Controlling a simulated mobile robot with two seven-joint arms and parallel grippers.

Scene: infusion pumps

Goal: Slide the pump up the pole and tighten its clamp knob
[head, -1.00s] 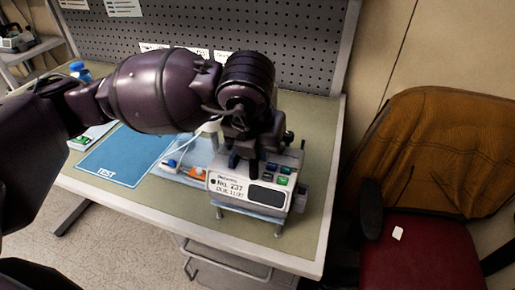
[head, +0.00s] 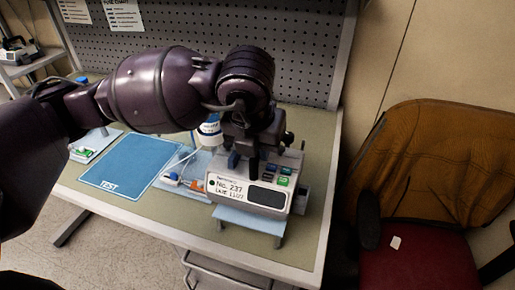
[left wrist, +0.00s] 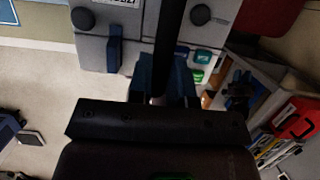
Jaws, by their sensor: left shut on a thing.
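The pump (head: 236,193), a pale box with a "No. 237" label, a dark display and coloured keys, is above a blue-topped stand (head: 251,221) on the bench. My left gripper (head: 252,160) comes down over its top, shut on a dark upright part of the pump. In the left wrist view, a dark bar (left wrist: 171,35) runs up from my left gripper (left wrist: 160,90), beside the pump's green and teal keys (left wrist: 200,65). My arm hides the pole, and I cannot clearly make out the clamp knob. My right gripper is out of view.
A blue "TEST" mat (head: 125,162) lies left of the pump. A white-and-blue bottle (head: 210,130) and a small blue-and-orange device (head: 185,181) are close behind and beside it. A pegboard (head: 200,40) closes the back. A chair (head: 425,200) stands to the right.

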